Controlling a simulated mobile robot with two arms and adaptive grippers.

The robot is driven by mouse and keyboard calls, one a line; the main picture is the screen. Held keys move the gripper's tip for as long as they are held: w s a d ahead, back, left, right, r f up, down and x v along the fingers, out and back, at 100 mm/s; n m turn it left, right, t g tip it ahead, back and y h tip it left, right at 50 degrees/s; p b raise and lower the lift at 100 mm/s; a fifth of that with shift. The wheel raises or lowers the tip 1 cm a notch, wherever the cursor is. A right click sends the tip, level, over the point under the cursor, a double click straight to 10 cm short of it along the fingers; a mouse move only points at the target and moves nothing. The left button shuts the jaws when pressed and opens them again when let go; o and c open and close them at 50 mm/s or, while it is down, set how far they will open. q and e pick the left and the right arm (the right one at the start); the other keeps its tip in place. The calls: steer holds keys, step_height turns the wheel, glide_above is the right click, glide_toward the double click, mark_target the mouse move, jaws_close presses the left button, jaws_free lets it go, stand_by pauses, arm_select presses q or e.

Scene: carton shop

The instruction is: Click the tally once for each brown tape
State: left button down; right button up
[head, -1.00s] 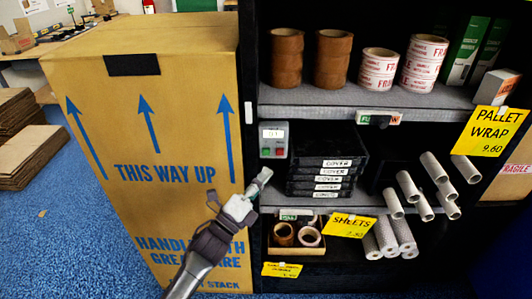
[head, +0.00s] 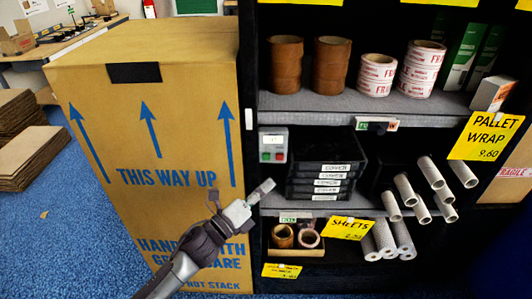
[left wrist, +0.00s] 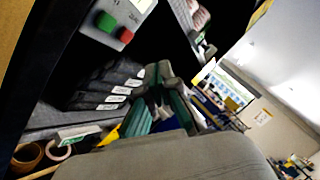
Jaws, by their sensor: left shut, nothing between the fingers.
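The tally (head: 273,145) is a small grey box with a display, a green button and a red button, on the middle shelf's left end. It also shows at the top of the left wrist view (left wrist: 121,14). Its digits are too small to read surely. Brown tape rolls stand in two stacks on the upper shelf, a left stack (head: 286,64) and a right stack (head: 332,64). A brown roll (head: 282,236) lies in a low box beside a paler roll (head: 308,238). My left gripper (head: 267,187) is shut and empty, below the tally and apart from it. My right gripper is out of view.
Red-and-white FRAGILE tape stacks (head: 377,75) stand right of the brown ones. Black cover boxes (head: 320,180) sit right of the tally. White rolls (head: 430,172) stick out at the right. A tall carton (head: 170,110) stands left of the shelf.

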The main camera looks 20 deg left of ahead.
mark_target(266, 157)
arm_select(q)
steer(key=shift+s+a+r+m+g+p, duration=0.1)
steer(key=shift+s+m+g+p, duration=0.45)
steer(key=shift+s+m+g, duration=0.4)
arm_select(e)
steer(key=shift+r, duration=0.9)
arm_select(q)
steer(key=shift+w+a+b, duration=0.2)
steer(key=shift+w+a, duration=0.2)
steer(key=shift+w, duration=1)
steer(key=shift+w+a+b, duration=0.2)
steer(key=shift+w+a, duration=0.2)
steer(key=shift+w, duration=0.95)
steer(key=shift+w+a+b, duration=0.2)
steer(key=shift+w+a, duration=0.2)
steer(key=shift+w, duration=1)
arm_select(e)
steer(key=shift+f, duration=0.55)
arm_select(q)
steer(key=shift+w+a, duration=0.1)
steer(key=shift+w, duration=0.3)
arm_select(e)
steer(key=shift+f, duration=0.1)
